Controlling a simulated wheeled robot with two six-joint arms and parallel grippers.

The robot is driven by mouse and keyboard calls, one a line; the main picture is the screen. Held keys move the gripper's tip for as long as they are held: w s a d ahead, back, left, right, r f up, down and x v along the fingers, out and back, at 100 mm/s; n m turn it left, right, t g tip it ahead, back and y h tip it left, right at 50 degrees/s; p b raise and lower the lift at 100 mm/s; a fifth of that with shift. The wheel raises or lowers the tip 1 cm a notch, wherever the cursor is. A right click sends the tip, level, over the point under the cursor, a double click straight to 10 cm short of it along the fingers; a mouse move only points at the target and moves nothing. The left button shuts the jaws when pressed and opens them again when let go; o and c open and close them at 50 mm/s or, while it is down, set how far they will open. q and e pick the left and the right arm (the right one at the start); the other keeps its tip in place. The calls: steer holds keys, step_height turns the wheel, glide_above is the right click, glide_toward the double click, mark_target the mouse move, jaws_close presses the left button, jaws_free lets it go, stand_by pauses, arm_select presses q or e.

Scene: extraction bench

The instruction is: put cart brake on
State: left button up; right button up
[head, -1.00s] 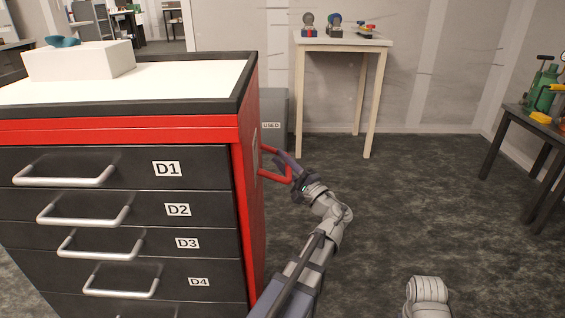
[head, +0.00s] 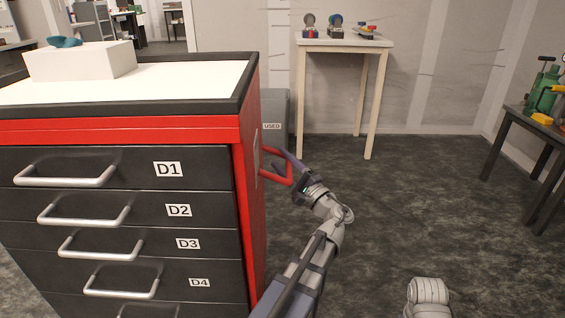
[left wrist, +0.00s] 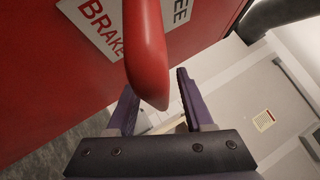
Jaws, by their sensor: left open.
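The red-and-black cart (head: 245,200) stands at the left, with its right side facing my left arm. A red brake lever (head: 272,179) sticks out from that side. In the left wrist view the lever (left wrist: 147,50) reaches toward me, over a white label (left wrist: 95,28) reading BRAKE at one end and what looks like FREE at the other. My left gripper (head: 285,162) is at the lever. In the left wrist view its purple fingers (left wrist: 158,92) are open, one on each side of the lever's end, with gaps visible. My right gripper is not in view.
The cart has several drawers with metal handles (head: 65,175) and a white box (head: 80,62) on top. A grey bin marked USED (head: 275,110) stands behind it. A pale table (head: 345,42) is at the back, a dark table (head: 535,118) at right. The floor between is clear.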

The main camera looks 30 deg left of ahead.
arm_select(q)
steer(key=b+v, duration=0.2)
steer(key=v, duration=0.5)
steer(key=shift+d, duration=0.3)
steer(key=shift+s+f, duration=0.1)
steer(key=shift+s, duration=0.05)
